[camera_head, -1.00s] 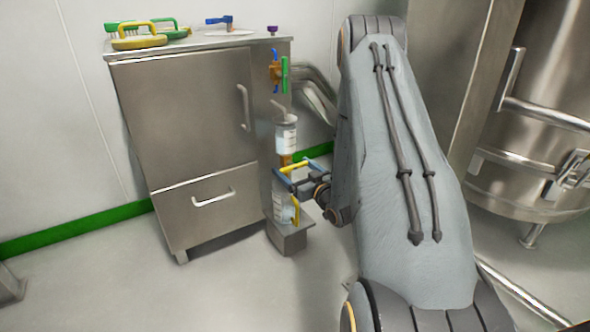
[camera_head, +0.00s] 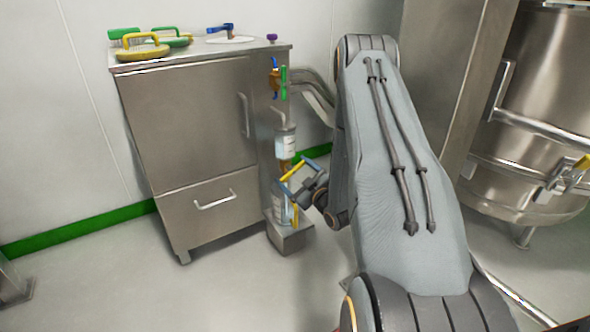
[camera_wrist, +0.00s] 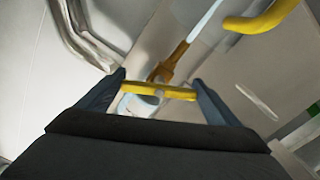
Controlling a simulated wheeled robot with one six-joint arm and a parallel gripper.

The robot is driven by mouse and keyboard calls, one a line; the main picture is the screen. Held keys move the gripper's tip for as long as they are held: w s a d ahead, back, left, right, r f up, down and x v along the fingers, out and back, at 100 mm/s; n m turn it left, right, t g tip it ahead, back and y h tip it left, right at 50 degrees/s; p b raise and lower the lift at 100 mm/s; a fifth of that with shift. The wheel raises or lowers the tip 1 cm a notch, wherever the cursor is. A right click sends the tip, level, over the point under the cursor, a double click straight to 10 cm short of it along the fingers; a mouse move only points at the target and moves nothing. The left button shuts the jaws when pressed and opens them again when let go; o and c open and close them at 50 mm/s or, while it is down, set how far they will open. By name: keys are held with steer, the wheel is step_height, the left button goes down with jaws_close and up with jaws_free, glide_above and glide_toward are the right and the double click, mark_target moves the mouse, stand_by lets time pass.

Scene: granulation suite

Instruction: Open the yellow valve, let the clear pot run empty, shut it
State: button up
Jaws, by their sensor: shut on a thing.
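The clear pot (camera_head: 285,145) is the upper vessel on the right side of the steel cabinet; its liquid level is too small to tell. The yellow valve (camera_head: 293,169) sits below it on a brass body (camera_wrist: 161,72). Its yellow bar handle (camera_wrist: 180,95) lies crosswise between my fingers in the wrist view. My gripper (camera_head: 298,172) is shut on this handle and looks rolled to a tilt. Beneath stands a clear jug (camera_head: 279,208) with a yellow handle (camera_head: 295,213), which shows at the top right of the wrist view (camera_wrist: 262,17). My gripper partly covers the jug.
The jug stands on a low steel step (camera_head: 290,240). Above the pot is a green-handled valve (camera_head: 283,84). The cabinet (camera_head: 190,120) carries yellow and green clamps (camera_head: 140,52) and a blue-handled item (camera_head: 222,28). A large steel vessel (camera_head: 530,110) stands at right. The floor in front is open.

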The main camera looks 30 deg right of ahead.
steer(key=shift+n+p, duration=0.65)
steer(key=shift+n, duration=0.35)
steer(key=o, duration=0.9)
steer(key=shift+s, duration=0.1)
steer(key=s+p, duration=0.2)
steer(key=s, duration=0.5)
steer(key=shift+s+d+p, duration=0.15)
steer(key=shift+s+p, duration=0.15)
steer(key=shift+s, duration=0.05)
